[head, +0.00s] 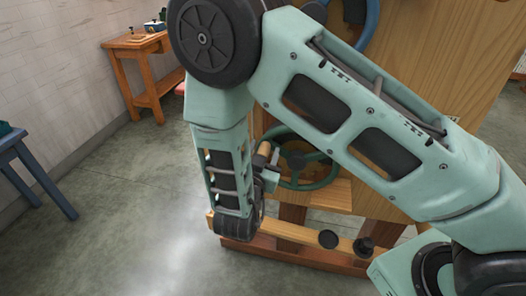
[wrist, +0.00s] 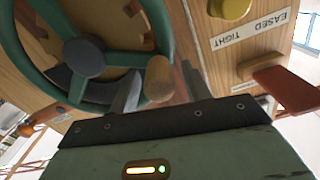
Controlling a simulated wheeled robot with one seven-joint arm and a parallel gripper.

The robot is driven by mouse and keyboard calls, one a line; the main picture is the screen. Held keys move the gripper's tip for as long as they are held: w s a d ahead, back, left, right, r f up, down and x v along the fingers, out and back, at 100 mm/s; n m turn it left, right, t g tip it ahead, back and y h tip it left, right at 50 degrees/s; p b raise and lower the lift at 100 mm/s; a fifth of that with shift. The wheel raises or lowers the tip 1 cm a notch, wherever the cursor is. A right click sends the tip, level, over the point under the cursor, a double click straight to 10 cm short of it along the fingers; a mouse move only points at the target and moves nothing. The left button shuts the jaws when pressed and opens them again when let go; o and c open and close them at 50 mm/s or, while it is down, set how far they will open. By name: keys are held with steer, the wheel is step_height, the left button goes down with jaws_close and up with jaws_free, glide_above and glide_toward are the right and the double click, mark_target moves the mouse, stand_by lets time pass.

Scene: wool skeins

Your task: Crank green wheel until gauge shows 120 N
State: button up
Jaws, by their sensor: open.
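The green wheel (head: 303,185) is mounted on the wooden cabinet, partly hidden by my arm in the head view. In the wrist view the green wheel (wrist: 83,58) fills the upper left, with its hub, spokes and part of the rim showing. Its wooden crank handle (wrist: 158,78) sticks out toward my gripper (wrist: 160,72). The gripper is open, with one finger on each side of the handle. I cannot tell whether a finger touches it. In the head view my gripper (head: 266,175) is beside the wheel's left edge. No gauge is in view.
A label reading EASED TIGHT (wrist: 250,32), a yellow knob (wrist: 235,8) and a red lever-like piece (wrist: 285,90) are right of the wheel. A blue wheel (head: 365,25) is higher on the cabinet (head: 450,60).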

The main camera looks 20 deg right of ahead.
jaws_close()
steer(key=shift+s+d+r+m+b, duration=0.3)
steer(key=shift+r+m+b, duration=0.15)
steer(key=shift+m, duration=0.25)
jaws_free()
steer(key=shift+a, duration=0.1)
steer(key=b+v, duration=0.2)
steer(key=v, duration=1.5)
steer(key=shift+b, duration=0.35)
steer(key=shift+s+r, duration=0.1)
